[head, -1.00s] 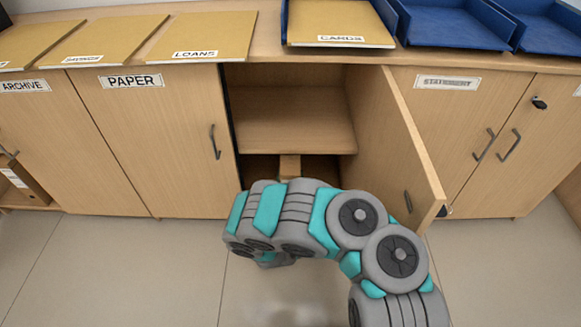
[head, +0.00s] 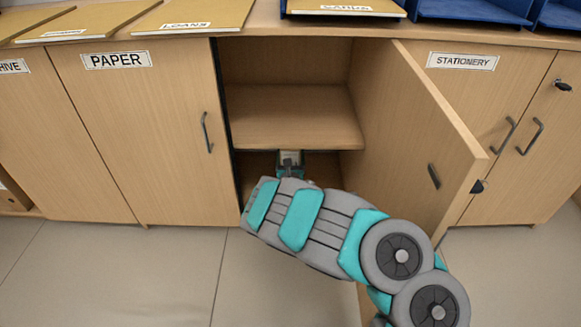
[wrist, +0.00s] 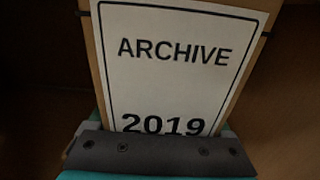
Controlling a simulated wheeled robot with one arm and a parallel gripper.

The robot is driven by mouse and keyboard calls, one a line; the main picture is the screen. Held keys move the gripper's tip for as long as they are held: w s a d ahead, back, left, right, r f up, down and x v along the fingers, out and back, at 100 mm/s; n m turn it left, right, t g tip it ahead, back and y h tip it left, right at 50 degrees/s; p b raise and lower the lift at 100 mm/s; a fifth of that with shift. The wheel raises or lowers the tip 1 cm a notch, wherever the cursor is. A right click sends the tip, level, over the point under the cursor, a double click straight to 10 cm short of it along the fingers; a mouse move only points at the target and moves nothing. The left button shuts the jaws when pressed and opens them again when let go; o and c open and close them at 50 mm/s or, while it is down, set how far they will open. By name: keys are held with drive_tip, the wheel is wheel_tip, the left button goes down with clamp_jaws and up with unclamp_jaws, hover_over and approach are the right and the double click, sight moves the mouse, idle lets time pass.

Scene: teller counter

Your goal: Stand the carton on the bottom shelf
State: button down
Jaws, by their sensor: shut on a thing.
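The carton (wrist: 178,60) fills the middle of the wrist view, brown with a white label reading ARCHIVE 2019. My gripper (wrist: 160,150) is shut on its lower part in that view. In the head view, my gripper (head: 290,162) reaches into the lower compartment of the open cupboard, below the middle shelf (head: 290,118). The carton is hidden there by the shelf and my arm. The bottom shelf (head: 256,168) shows only partly, dark, left of my arm. I cannot tell whether the carton touches it.
The open cupboard door (head: 425,130) stands out on the right, close to my arm. The PAPER door (head: 150,150) on the left is shut. The middle shelf is empty and lies just above my gripper. Folders (head: 190,18) and blue trays (head: 470,12) sit on the counter.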

wheel_tip(320, 180, down, 3)
drive_tip(key=shift+f+b, duration=0.1)
drive_tip(key=shift+b, duration=0.8)
unclamp_jaws()
drive_tip(key=shift+f, duration=0.15)
drive_tip(key=s+p, duration=0.3)
drive_tip(key=s, duration=0.9)
